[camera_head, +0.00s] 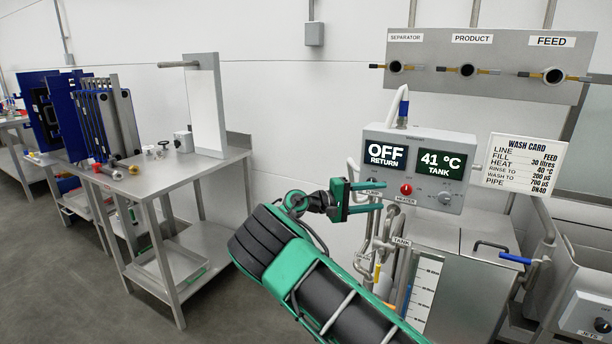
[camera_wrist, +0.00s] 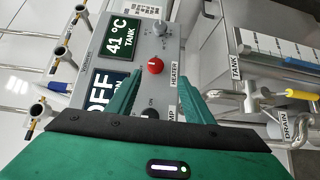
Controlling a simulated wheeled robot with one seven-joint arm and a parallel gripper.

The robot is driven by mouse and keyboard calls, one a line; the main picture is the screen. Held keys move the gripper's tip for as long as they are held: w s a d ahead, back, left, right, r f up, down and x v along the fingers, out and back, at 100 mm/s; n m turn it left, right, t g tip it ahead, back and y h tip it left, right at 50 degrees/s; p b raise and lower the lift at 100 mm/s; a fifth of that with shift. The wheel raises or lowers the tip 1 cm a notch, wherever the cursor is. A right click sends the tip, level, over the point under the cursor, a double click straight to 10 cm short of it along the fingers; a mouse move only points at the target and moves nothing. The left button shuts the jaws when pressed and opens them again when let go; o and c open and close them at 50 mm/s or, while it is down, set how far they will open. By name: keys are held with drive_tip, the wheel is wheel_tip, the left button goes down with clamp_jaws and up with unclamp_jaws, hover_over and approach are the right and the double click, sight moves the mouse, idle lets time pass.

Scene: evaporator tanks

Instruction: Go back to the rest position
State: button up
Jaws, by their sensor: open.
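My gripper (camera_head: 364,197) is open and empty, with its green fingers stretched toward the grey control box (camera_head: 377,140) on the tank unit. In the wrist view my gripper (camera_wrist: 160,95) has its two fingers apart, with the box's panel beyond them. The red heater knob (camera_wrist: 155,66) shows between and past the fingertips; the same red knob (camera_head: 406,189) shows right of my gripper in the head view. The displays read "OFF RETURN" (camera_head: 387,156) and "41 °C TANK" (camera_head: 441,164). I cannot tell whether a finger touches the panel.
A steel table (camera_head: 190,170) with a white upright board (camera_head: 205,105) stands at the left. A steel tank (camera_head: 459,290) with a level scale stands below the box. Pipes and hoses (camera_head: 375,245) run close beside my gripper. Bare floor (camera_head: 215,310) lies between table and tank.

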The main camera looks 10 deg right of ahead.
drive_tip(key=s+d+f+m+g+y, duration=0.1)
drive_tip(key=s+d+m+g+y, duration=0.7)
drive_tip(key=s+d, duration=1.4)
drive_tip(key=s+a+t+y, duration=0.1)
drive_tip(key=s+a+y, duration=0.2)
drive_tip(key=s, duration=0.7)
drive_tip(key=s+a+t+y, duration=0.2)
drive_tip(key=s+a+y, duration=0.1)
drive_tip(key=s, duration=0.7)
drive_tip(key=s+a+t+y, duration=0.2)
drive_tip(key=s+a+y, duration=0.1)
drive_tip(key=s, duration=0.7)
drive_tip(key=shift+a+f+y, duration=0.25)
drive_tip(key=shift+a+y, duration=0.05)
drive_tip(key=shift+a, duration=0.45)
drive_tip(key=shift+s, duration=0.1)
